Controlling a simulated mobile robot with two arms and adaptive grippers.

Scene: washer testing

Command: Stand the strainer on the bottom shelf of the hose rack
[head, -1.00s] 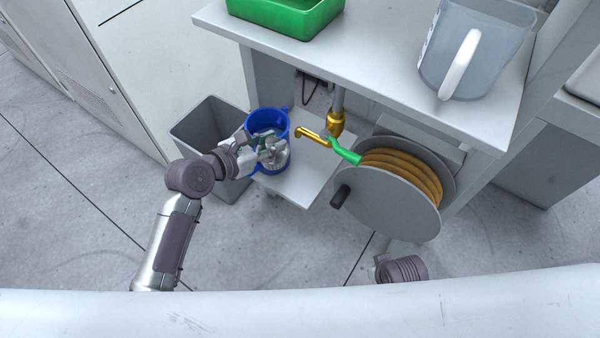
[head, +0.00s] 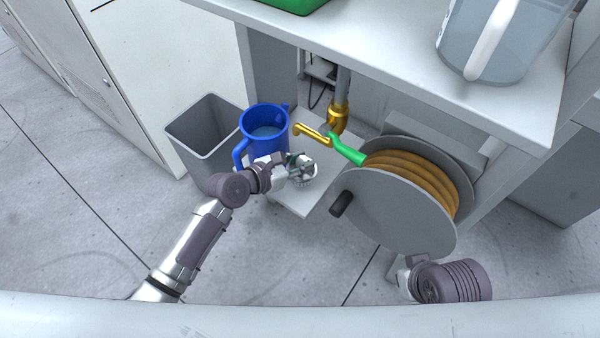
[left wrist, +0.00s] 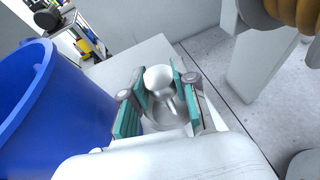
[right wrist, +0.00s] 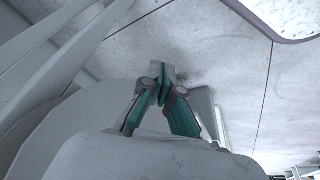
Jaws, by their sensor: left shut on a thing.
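The strainer (head: 305,176) is a small silver, round piece. My left gripper (head: 290,170) is shut on it, over the near part of the rack's bottom shelf (head: 298,205), just right of the blue jug. In the left wrist view the strainer's pale rounded knob (left wrist: 158,77) sits between the teal finger pads, with its round body below. I cannot tell whether it touches the shelf. My right gripper (right wrist: 168,82) has its fingertips together, with nothing seen between them. In the head view it is low, in front of the hose reel.
The blue jug (head: 264,124) stands on the shelf close beside my left gripper. A grey bin (head: 207,135) stands left of it. The hose reel (head: 390,215), brass tap (head: 338,120) and green-ended nozzle (head: 345,150) are to the right. The upper top (head: 400,75) overhangs the shelf.

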